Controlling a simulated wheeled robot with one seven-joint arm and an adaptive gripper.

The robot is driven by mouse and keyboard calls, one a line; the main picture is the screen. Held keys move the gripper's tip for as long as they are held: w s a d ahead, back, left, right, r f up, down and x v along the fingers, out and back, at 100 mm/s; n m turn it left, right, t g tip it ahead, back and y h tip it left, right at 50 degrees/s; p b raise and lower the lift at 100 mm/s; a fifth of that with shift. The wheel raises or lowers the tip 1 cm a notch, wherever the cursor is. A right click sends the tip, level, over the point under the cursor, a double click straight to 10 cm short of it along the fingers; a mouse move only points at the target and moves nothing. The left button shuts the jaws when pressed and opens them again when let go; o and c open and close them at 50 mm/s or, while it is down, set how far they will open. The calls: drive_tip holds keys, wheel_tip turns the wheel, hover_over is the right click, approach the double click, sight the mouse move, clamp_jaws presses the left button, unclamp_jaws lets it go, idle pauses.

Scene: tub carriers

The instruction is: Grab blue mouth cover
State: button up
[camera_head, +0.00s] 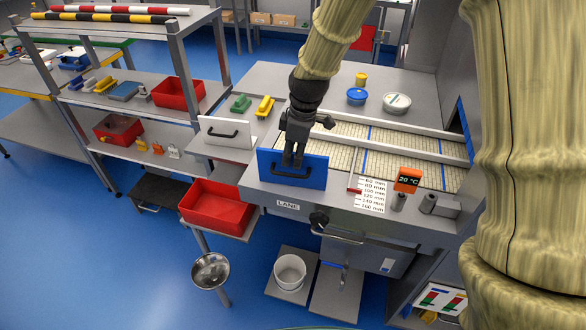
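The blue mouth cover (315,165) is an upright blue panel with a black bar handle (292,175) on its front. It stands at the front left corner of the grey lane bench. My gripper (293,163) points down in front of the cover, with its fingertips at the handle. The fingers overlap the handle and upper face in this view. Whether they are closed around the handle, or only near it, cannot be told. The dark gripper hides part of the panel's top edge.
A white panel with a black handle (227,133) stands to the left. A red tub (216,208) sits on a stand below left. The tiled belt lane (400,150) lies right of the cover.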

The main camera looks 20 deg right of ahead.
drive_tip(key=shift+w+f, duration=0.3)
drive_tip(key=shift+f, duration=0.65)
drive_tip(key=shift+s+a+f+p, duration=0.1)
drive_tip(key=shift+s+f+p, duration=0.15)
drive_tip(key=shift+f+p, duration=0.05)
drive_tip(key=shift+w+f, duration=0.1)
drive_tip(key=shift+w, duration=0.05)
clamp_jaws()
